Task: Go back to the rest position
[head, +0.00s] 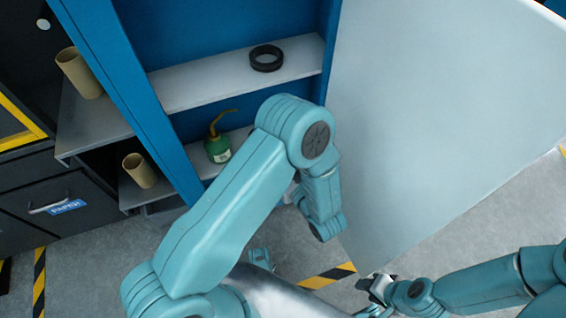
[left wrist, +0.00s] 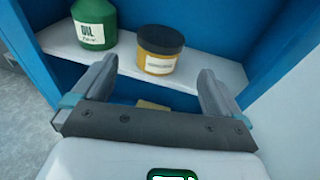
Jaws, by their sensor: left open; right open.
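My left gripper (left wrist: 156,72) is open and empty in the left wrist view. Its two fingers point toward a cabinet shelf with a green oil can (left wrist: 95,22) and a yellow jar with a dark lid (left wrist: 159,48). The jar shows between the fingers but beyond them, not gripped. In the head view my left arm crosses the middle in front of the blue cabinet and its gripper is mostly hidden. My right gripper (head: 374,293) is at the lower right of the head view, open, with nothing visible in it, near the pale door's lower corner.
The blue cabinet (head: 205,35) stands open, its pale door (head: 450,110) spread to the right. Cardboard tubes (head: 80,73) stand at left. Striped floor tape (head: 328,276) shows below.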

